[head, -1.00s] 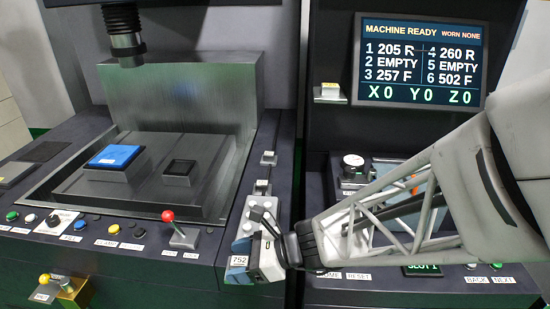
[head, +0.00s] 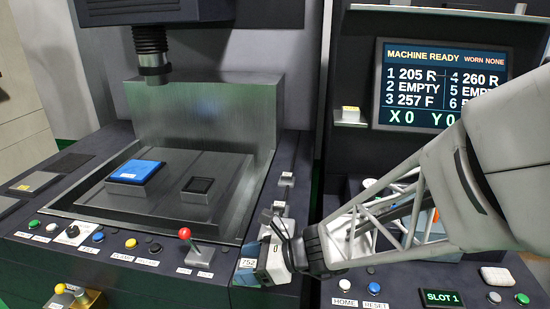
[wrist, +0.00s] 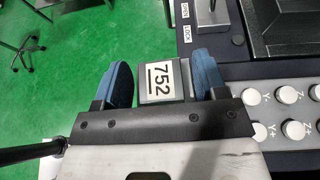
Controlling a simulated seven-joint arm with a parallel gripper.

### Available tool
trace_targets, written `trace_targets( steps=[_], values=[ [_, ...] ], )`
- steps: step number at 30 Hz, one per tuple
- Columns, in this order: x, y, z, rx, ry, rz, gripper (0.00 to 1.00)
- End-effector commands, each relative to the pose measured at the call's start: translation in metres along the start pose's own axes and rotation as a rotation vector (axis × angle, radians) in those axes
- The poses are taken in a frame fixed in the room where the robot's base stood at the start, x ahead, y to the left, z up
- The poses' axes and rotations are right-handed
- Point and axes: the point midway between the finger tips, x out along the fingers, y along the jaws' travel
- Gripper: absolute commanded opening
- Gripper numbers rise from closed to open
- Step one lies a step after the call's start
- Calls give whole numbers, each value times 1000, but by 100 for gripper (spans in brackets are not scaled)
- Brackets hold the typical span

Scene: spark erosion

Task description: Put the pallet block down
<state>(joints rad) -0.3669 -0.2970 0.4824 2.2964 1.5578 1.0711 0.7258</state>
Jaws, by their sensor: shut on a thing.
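The block's label (head: 249,263) shows there, but most of the block is hidden by the fingers. I cannot tell whether its underside touches anything.
A screen (head: 440,85) reads MACHINE READY. A small shelf (head: 350,122) holds a pale block. Green floor (wrist: 75,60) lies left of the console.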

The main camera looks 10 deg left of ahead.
Motion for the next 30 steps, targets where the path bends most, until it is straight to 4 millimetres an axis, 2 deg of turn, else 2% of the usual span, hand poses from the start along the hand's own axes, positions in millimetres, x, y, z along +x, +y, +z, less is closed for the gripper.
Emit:
trace_targets(
  steps=[18, 30],
  values=[
    [72, -140, 49, 9, 3, -25, 26],
    [126, -218, 74, 16, 0, -42, 26]
  ],
)
